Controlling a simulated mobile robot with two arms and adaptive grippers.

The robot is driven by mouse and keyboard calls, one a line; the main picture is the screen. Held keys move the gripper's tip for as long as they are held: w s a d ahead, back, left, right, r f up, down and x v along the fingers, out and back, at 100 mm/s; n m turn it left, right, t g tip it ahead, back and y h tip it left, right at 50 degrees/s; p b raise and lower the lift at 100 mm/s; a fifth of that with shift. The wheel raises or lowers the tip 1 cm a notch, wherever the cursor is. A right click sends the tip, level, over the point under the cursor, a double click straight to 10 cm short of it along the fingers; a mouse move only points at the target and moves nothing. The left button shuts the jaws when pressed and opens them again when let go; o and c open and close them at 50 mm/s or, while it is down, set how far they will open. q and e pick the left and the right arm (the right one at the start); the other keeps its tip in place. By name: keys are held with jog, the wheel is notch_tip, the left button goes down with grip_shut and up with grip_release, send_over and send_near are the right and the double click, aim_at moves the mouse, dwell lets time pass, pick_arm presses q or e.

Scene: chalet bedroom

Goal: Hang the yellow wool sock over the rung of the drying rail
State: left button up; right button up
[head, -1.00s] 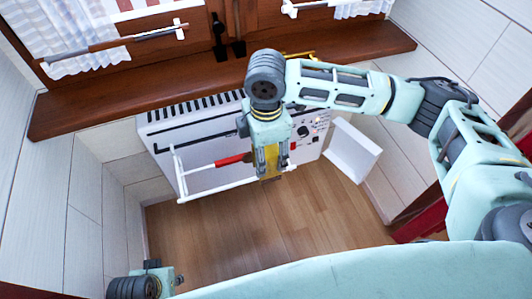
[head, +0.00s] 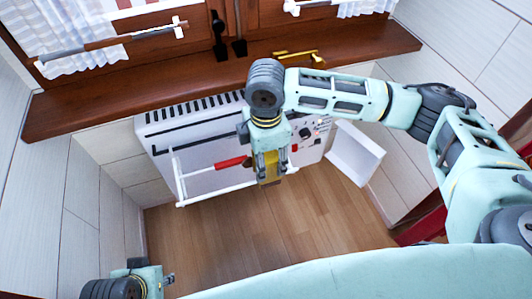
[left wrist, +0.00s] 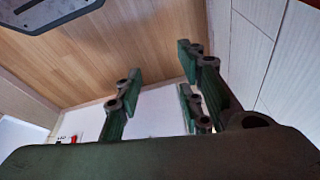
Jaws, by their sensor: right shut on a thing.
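The white drying rail (head: 215,193) sticks out from the front of a white heater under the window sill. My right gripper (head: 270,178) points down at the right end of the rail. It is shut on the yellow wool sock (head: 269,168), of which only a small patch shows between the fingers. I cannot tell whether the sock touches the rung. My left gripper (head: 168,279) is low at the left of the head view, away from the rail. In the left wrist view its fingers (left wrist: 160,100) are spread apart with nothing between them.
A red piece (head: 232,162) lies along the rail just left of my right gripper. The white heater (head: 200,135) has knobs and an open white flap (head: 355,153) at its right. The wooden sill (head: 120,97) overhangs it. The wooden floor (head: 240,225) in front is clear.

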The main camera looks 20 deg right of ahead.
jog(key=shift+f, duration=2.5)
notch_tip(320, 180, down, 2)
jog(key=shift+b, duration=0.4)
jog(key=shift+f, duration=0.65)
pick_arm(q)
jog(key=shift+v, duration=1.65)
pick_arm(e)
jog(key=shift+f, duration=0.95)
pick_arm(q)
jog(key=shift+w, duration=0.1)
pick_arm(e)
jog(key=o, duration=1.2)
pick_arm(q)
jog(key=shift+d, duration=0.1)
pick_arm(e)
jog(key=shift+o, duration=0.2)
